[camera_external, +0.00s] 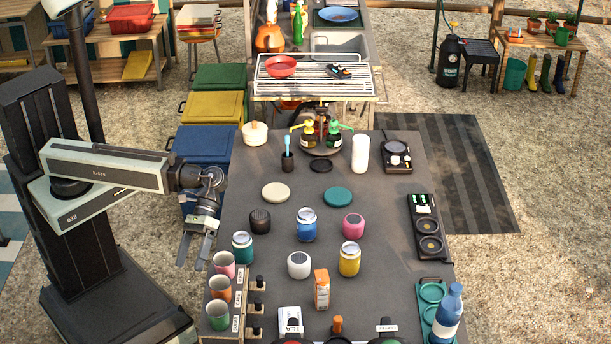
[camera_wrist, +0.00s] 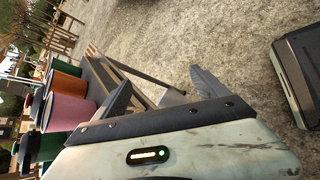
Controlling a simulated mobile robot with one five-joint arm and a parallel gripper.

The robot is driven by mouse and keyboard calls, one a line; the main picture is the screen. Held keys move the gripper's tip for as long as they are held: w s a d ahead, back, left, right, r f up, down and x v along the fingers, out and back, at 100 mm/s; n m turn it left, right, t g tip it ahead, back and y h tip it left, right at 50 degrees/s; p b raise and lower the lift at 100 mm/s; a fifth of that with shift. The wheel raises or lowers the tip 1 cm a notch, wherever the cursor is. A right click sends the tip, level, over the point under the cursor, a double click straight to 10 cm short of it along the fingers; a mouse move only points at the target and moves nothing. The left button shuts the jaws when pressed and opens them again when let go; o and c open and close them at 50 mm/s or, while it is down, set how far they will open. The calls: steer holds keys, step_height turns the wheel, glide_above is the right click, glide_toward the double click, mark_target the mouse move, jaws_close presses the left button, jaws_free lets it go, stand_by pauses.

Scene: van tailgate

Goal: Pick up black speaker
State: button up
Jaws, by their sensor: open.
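The black speaker (camera_external: 260,221) is a small dark cylinder with a mesh top, standing upright on the left part of the grey table (camera_external: 245,186). It stands behind and right of a teal jar (camera_external: 242,246), and left of a blue jar (camera_external: 306,225). My gripper (camera_external: 192,262) is open and empty, pointing down just off the table's left edge, left of the teal jar and apart from the speaker. In the wrist view its two fingers (camera_wrist: 160,85) are spread with nothing between them. I cannot make out the speaker in the wrist view.
Pink, orange and green cups (camera_external: 219,289) line the table's left edge near my gripper. A cream disc (camera_external: 276,192) lies behind the black speaker. Coolers (camera_external: 203,146) stand beyond the left edge.

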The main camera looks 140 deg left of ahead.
steer(key=s+a+r+n+t+b, duration=0.1)
steer(key=s+a+r+n+t, duration=0.2)
steer(key=a, duration=0.6)
steer(key=s+a+r+n+t+b, duration=0.1)
steer(key=a+r+n+t, duration=0.35)
steer(key=a, duration=0.35)
steer(key=n+y, duration=0.5)
steer(key=n, duration=0.3)
glide_toward(264, 229)
steer(key=shift+w+d+f+b, duration=0.15)
steer(key=shift+w+f+b, duration=0.35)
steer(key=shift+f+b, duration=0.15)
steer(key=b+x, duration=0.1)
steer(key=x, duration=0.4)
steer(key=shift+w+d+r+b, duration=0.15)
steer(key=shift+w+b, duration=0.1)
steer(key=shift+b, duration=0.1)
steer(key=shift+r, duration=0.1)
steer(key=c, duration=1.6)
